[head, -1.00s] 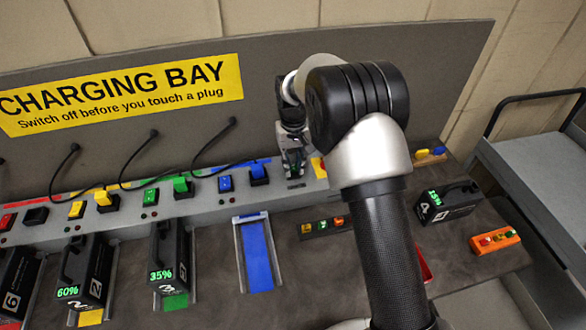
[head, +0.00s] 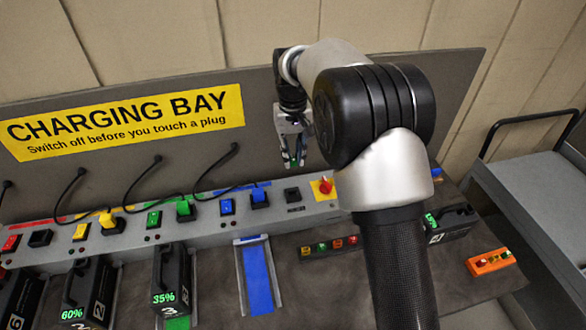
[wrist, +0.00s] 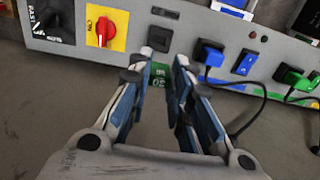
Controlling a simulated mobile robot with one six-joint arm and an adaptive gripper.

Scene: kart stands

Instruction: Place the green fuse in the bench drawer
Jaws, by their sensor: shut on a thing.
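My gripper (head: 292,160) is raised in front of the grey back board, above the socket panel. Its fingers also show in the wrist view (wrist: 160,92), closed on a small green piece (wrist: 159,76) that I take to be the green fuse. Green also shows at the fingertips in the head view. The fingers hide most of it. I cannot make out the bench drawer; my arm covers the bench's front right part.
The socket panel has an empty black socket (head: 292,195), a red rotary switch (head: 326,186) and blue, green and yellow plugs with cables. A strip of small coloured pieces (head: 330,246) and an orange box (head: 491,262) lie on the bench. A grey cart (head: 530,185) stands right.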

